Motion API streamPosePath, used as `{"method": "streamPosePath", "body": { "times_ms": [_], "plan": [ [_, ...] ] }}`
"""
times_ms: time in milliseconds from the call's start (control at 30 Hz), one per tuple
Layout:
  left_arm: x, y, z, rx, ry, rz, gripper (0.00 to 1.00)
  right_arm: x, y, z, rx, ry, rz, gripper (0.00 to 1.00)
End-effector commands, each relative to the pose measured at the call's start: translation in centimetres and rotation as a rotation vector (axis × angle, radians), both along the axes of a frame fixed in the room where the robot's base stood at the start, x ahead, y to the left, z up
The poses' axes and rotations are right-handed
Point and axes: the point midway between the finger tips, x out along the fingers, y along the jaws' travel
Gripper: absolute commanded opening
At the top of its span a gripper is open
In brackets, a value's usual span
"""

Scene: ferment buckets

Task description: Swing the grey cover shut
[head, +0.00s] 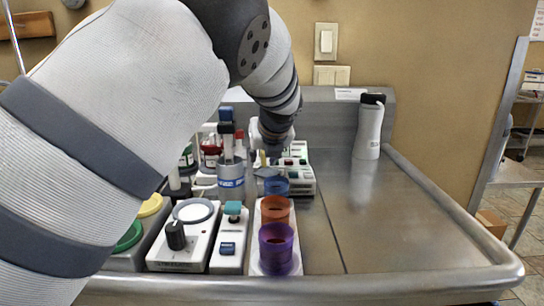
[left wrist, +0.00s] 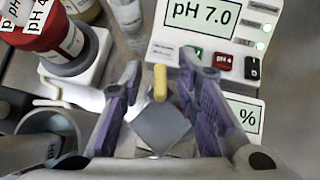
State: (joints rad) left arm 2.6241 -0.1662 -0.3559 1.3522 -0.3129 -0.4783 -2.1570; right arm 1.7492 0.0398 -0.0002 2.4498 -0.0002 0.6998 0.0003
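The grey cover (left wrist: 162,128) is a flat square plate in the left wrist view, with a yellow tab (left wrist: 160,82) at its far edge. In the head view, the small grey cover (head: 266,172) shows beside the blue bucket (head: 275,187), under my left gripper (head: 272,148). In the left wrist view my left gripper (left wrist: 159,74) is open, its purple-padded fingers apart on either side of the cover and tab. I cannot tell whether either finger touches them. What lies under the cover is hidden. My right gripper is not in view.
An orange bucket (head: 276,211) and a purple bucket (head: 277,250) stand in line in front. A pH meter (left wrist: 205,35) lies just beyond my gripper. Bottles and a grey cylinder (head: 231,180) crowd the left. The steel top is clear on the right, except a white dispenser (head: 369,130).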

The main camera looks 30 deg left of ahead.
Motion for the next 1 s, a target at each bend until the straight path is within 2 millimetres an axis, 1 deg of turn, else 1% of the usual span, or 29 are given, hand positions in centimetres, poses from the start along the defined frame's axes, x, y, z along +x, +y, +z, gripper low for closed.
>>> {"method": "streamPosePath", "body": {
  "times_ms": [233, 267, 300, 367, 400, 1000],
  "plan": [
    [0.06, 0.12, 0.10, 0.000, -0.003, 0.001, 0.29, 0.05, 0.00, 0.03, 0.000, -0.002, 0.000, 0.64],
    [0.06, 0.12, 0.10, 0.000, -0.003, 0.001, 0.25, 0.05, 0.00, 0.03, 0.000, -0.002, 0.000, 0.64],
    [0.06, 0.10, 0.10, 0.000, -0.003, 0.001, 0.16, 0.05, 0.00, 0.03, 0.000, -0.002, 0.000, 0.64],
    [0.06, 0.10, 0.10, -0.001, -0.002, 0.001, 0.02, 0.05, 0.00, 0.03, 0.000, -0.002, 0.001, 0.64],
    [0.05, 0.10, 0.08, -0.001, -0.002, 0.001, 0.00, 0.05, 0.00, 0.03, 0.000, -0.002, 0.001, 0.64],
    [0.03, 0.27, -0.14, 0.000, 0.005, 0.005, 0.00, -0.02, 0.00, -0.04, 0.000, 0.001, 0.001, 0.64]
  ]
}}
